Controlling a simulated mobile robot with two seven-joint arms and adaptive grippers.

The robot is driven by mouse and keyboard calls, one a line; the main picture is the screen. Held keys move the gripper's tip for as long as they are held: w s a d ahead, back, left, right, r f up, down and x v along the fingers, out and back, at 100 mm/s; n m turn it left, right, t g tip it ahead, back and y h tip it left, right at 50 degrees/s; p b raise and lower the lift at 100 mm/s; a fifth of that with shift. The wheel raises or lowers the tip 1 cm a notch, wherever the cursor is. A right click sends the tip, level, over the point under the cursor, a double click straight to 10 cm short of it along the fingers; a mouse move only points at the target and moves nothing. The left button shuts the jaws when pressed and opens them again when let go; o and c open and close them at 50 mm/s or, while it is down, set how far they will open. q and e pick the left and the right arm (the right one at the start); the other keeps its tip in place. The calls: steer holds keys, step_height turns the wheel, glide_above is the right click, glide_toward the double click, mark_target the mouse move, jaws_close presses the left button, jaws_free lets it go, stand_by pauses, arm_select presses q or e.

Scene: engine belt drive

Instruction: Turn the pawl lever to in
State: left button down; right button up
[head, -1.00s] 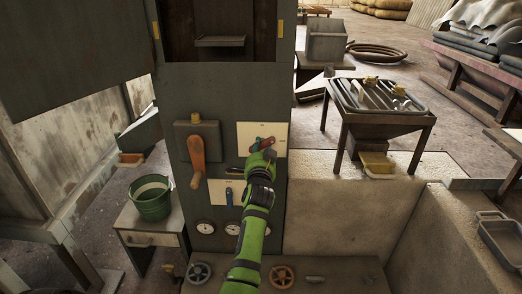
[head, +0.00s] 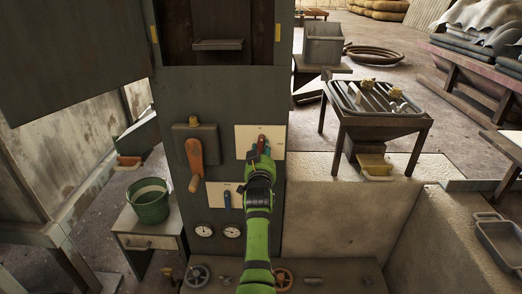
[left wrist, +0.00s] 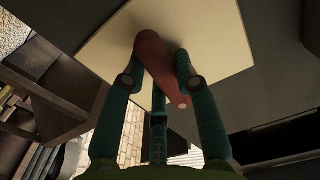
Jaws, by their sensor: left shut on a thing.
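A red lever (head: 261,138) is mounted on a white plate (head: 278,131) on the grey-green panel. In the head view it stands close to upright; the plate's markings are too small to read. My left gripper (head: 260,151) reaches up from below and is shut on the red lever. In the left wrist view the red lever (left wrist: 158,68) passes between the teal fingers of my left gripper (left wrist: 160,84). The gripper hides part of the lever in the head view. My right gripper is in neither view.
A large orange lever (head: 195,160) is left of the plate, and a small blue lever (head: 227,199) is below it. Gauges (head: 203,231) and handwheels (head: 199,274) are lower down. A green bucket (head: 149,201) stands at left. A low wall (head: 345,205) is at right.

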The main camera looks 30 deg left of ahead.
mark_target(262, 114)
arm_select(q)
steer(key=shift+r+n, duration=0.15)
steer(key=shift+n, duration=0.75)
steer(key=c, duration=0.9)
jaws_free()
steer(key=shift+c, duration=0.2)
step_height(262, 114, up, 10)
